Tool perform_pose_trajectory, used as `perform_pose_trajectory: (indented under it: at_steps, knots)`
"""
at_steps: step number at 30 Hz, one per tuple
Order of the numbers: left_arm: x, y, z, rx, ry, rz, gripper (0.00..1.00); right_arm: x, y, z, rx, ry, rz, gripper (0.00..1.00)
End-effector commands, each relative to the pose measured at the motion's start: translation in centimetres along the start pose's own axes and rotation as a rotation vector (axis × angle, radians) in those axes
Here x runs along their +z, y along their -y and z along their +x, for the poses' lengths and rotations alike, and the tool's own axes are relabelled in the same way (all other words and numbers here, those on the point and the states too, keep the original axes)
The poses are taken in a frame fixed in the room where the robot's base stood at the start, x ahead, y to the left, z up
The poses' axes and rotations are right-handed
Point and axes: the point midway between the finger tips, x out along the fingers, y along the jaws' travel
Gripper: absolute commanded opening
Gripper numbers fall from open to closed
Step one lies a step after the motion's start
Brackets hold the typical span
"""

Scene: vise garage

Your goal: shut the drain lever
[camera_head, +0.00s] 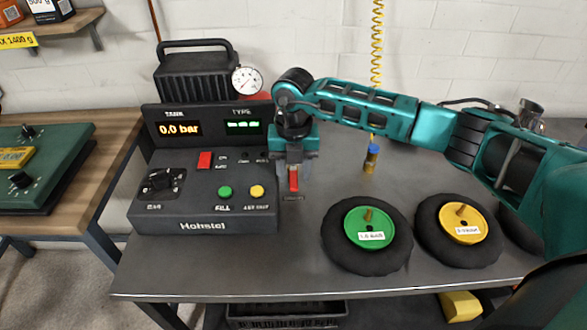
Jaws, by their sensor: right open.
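The drain lever (293,181) is a small red handle at the right side of the dark control console (200,226). A small dark label plate lies just below it, too small to read. My right gripper (294,165) points down directly over the lever, and the lever's red part shows at its fingertips. The gripper is open; I cannot tell whether the fingers touch the lever. The gripper hides the lever's upper part. The tank display (180,129) reads 0.0 bar. My left gripper is not in view.
The console has a red switch (205,160), green button (225,192), yellow button (257,191) and black knob (159,179). Black wheels with green (368,228) and yellow (463,223) hubs lie at the right. A yellow coiled hose (377,45) hangs behind my right arm. The table front is clear.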

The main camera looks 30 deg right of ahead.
Motion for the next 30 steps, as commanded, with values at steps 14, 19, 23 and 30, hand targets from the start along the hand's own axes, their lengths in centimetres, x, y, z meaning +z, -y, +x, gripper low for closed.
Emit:
perform_pose_trajectory:
  at_steps: [14,19,23,30]
  knots:
    - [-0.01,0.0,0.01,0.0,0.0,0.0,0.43,0.0,-0.03,-0.01,0.0,0.0,-0.001,0.22]
    - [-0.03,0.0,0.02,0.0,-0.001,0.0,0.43,0.0,-0.03,-0.02,0.0,0.0,-0.001,0.06]
    - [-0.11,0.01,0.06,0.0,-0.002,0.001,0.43,0.01,-0.02,-0.03,0.001,0.001,0.0,0.0]
    - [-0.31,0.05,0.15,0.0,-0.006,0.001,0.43,0.02,-0.02,-0.05,0.001,0.001,0.0,0.0]
